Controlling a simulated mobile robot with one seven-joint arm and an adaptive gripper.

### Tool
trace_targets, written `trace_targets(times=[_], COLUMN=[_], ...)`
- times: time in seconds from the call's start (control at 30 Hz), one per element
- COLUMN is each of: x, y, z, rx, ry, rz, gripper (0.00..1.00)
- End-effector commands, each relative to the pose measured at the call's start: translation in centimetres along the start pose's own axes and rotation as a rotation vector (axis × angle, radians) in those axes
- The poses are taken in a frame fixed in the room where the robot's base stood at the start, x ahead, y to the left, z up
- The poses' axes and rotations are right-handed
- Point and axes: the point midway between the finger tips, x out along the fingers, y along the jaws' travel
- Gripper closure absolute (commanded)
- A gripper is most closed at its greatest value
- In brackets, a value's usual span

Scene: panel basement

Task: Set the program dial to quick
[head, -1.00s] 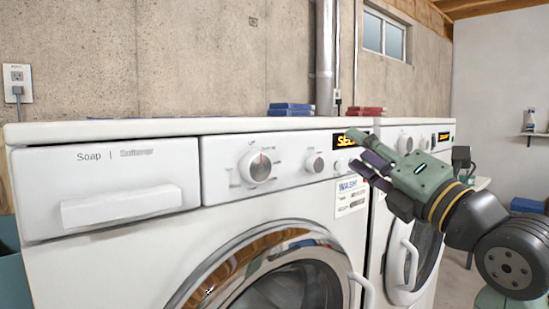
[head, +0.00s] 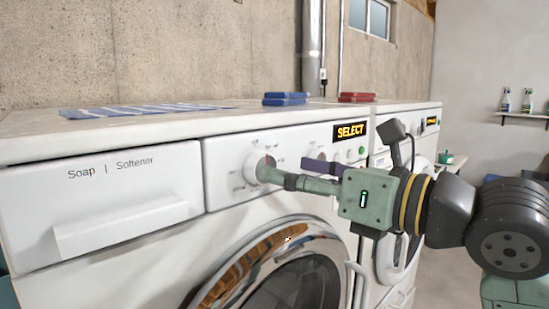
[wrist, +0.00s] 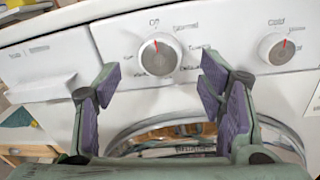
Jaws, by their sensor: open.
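The program dial (wrist: 160,56) is a round knob with a grey face on the white washer's front panel. Its red mark points up, near the label "Off"; the other labels around it are too blurred to read surely. In the head view the dial (head: 252,166) is partly hidden by my finger. My gripper (wrist: 158,74) is open, its purple-padded fingers to the left and right of the dial and slightly below it. No contact with the dial is visible. The lit display (head: 350,131) reads "SELECT".
A second dial (wrist: 276,50) marked "Cold" sits to the right. The soap drawer (head: 105,200) is at left, the round door (head: 290,285) below. Blue boxes (head: 285,98) and a striped cloth (head: 130,111) lie on top. A second machine (head: 410,118) stands at right.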

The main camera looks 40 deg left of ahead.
Motion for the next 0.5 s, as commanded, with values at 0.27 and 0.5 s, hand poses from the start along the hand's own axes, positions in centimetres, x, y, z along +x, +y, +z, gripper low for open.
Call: trace_targets(times=[0.27,0.5], x=[3.7,4.3], y=[0.0,0.0], z=[0.2,0.0], rx=[0.003,0.002], ry=[-0.001,-0.001], rz=[0.001,0.000], gripper=[0.37,0.37])
